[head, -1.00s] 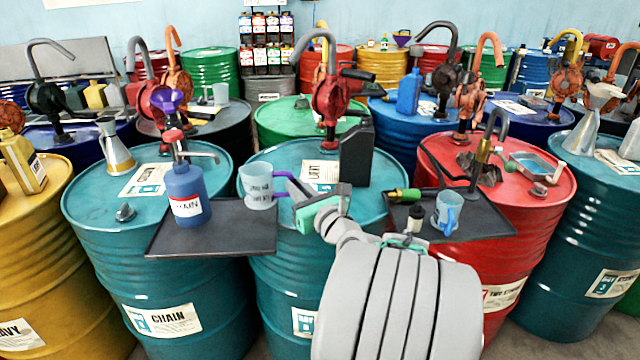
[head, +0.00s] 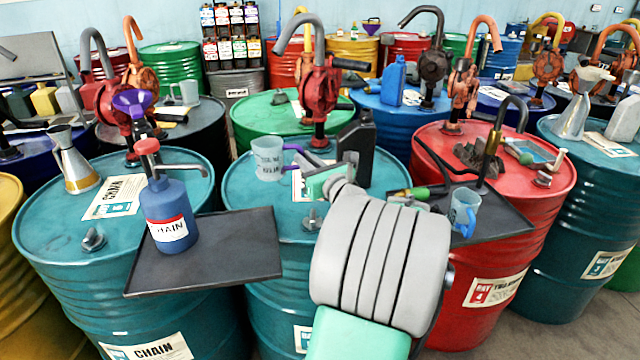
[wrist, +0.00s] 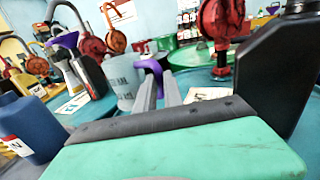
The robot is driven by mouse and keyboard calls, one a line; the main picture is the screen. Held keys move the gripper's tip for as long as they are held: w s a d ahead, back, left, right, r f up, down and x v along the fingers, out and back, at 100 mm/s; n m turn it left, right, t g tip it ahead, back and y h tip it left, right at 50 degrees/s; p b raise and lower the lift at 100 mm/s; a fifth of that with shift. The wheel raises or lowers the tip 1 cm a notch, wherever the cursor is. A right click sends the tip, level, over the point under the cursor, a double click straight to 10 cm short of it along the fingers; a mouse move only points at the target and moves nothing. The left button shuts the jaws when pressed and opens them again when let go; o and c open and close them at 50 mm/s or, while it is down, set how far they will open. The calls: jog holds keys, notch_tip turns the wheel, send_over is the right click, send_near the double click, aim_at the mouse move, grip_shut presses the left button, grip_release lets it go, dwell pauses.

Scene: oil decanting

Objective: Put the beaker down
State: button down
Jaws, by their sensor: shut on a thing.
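My gripper (head: 299,168) is shut on the purple handle of a clear, bluish beaker (head: 268,160) with dark markings. The beaker is upright at the left back part of the middle teal drum's top (head: 240,195). I cannot tell whether its base touches the drum. In the wrist view the beaker (wrist: 122,82) shows just beyond my fingers (wrist: 160,92), its purple handle between them. A second beaker (head: 463,212), with a blue handle, stands on the right tray (head: 500,232).
A black jug (head: 357,150) stands close to the right of my gripper. A red hand pump (head: 320,90) rises behind. A blue pump bottle (head: 168,215) stands on the left black tray (head: 225,255), whose right half is bare.

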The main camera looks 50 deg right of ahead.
jog(key=d+f, duration=0.2)
jog(key=d+f+b, duration=0.1)
jog(key=d+f, duration=0.3)
jog(key=shift+w+d+f, duration=0.3)
jog(key=shift+w+d, duration=0.05)
jog(key=shift+w, duration=0.05)
jog(key=shift+d+f+b, duration=0.1)
jog(key=shift+f+b, duration=0.4)
jog(key=shift+f, duration=1.05)
jog(key=shift+f, duration=0.1)
jog(key=c, duration=1.5)
grip_release()
jog(key=shift+o, duration=0.2)
jog(key=shift+s, duration=0.3)
jog(key=v, duration=1.1)
jog(key=shift+s+a, duration=0.15)
jog(key=shift+a, duration=0.05)
